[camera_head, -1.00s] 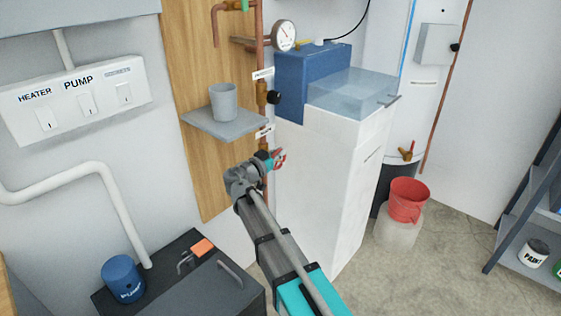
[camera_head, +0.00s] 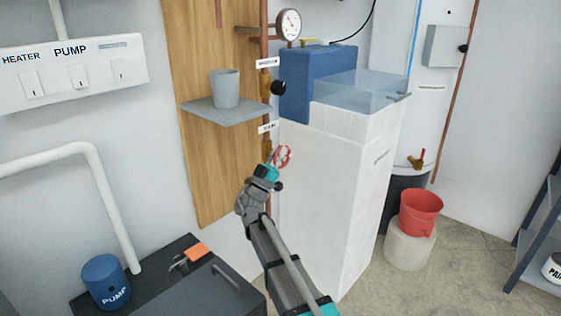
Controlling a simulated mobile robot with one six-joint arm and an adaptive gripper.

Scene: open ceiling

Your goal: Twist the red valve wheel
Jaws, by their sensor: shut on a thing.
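The red valve wheel (camera_head: 283,155) is a small round handwheel on the copper pipe, below the lower white label and beside the white cabinet. My gripper (camera_head: 274,164) reaches up to it from below and is shut on it. The fingers are small in the picture and partly overlap the wheel. The valve body (camera_head: 267,147) behind is brass-coloured and partly hidden.
A grey shelf (camera_head: 203,116) with a grey cup (camera_head: 225,88) stands left above my gripper. The white cabinet (camera_head: 335,190) stands close on the right. A dark box (camera_head: 215,295) and the blue pump (camera_head: 105,282) are low left. A red bucket (camera_head: 420,212) stands right.

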